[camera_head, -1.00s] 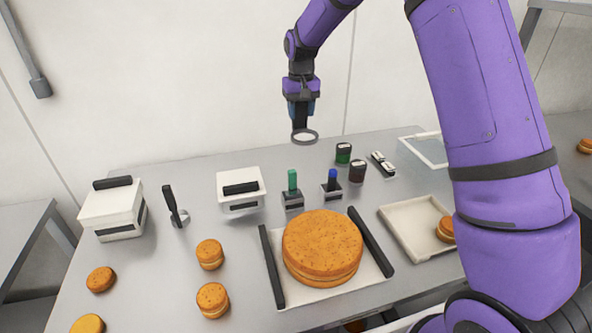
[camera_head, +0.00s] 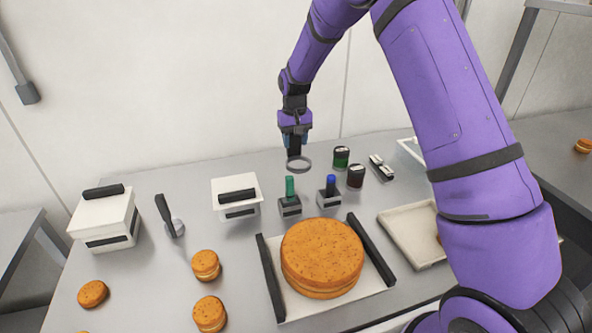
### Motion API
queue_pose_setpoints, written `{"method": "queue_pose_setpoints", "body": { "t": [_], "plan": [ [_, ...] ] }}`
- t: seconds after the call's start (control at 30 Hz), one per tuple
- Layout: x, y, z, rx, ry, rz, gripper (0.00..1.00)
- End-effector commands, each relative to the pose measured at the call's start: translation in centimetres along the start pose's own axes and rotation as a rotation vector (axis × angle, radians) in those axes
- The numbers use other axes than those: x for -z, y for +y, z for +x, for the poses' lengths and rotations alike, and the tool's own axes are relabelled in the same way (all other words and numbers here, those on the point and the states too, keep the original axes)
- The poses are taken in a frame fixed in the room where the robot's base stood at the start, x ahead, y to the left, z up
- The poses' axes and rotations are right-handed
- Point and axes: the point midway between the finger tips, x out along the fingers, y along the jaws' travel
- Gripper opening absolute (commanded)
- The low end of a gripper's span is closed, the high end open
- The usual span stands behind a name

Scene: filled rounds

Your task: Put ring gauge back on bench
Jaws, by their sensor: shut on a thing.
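A grey ring gauge (camera_head: 299,164) hangs at the tip of my gripper (camera_head: 294,153), which is shut on it. The ring lies roughly flat, with its opening seen from above. It shows over the back part of the steel bench (camera_head: 195,172), behind the green-handled and blue-handled tools. I cannot tell whether it touches the bench top or is just above it.
Near the ring stand a green-handled tool (camera_head: 290,198), a blue-handled tool (camera_head: 330,191), a green jar (camera_head: 341,157) and a dark jar (camera_head: 355,176). A white lidded box (camera_head: 236,197) is left. A large filled round (camera_head: 322,254) sits in front. Bare bench lies behind the white box.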

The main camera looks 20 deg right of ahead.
Motion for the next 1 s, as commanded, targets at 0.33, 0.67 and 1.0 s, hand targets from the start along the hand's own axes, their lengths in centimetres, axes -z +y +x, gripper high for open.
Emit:
{"method": "queue_pose_setpoints", "body": {
  "t": [0.33, 0.67, 1.0],
  "plan": [
    [0.0, 0.0, 3.9, 0.000, 0.001, -0.001, 0.22],
    [0.0, 0.0, 7.4, 0.000, 0.000, -0.001, 0.22],
    [0.0, 0.0, 7.7, 0.000, 0.001, -0.001, 0.22]
  ]
}}
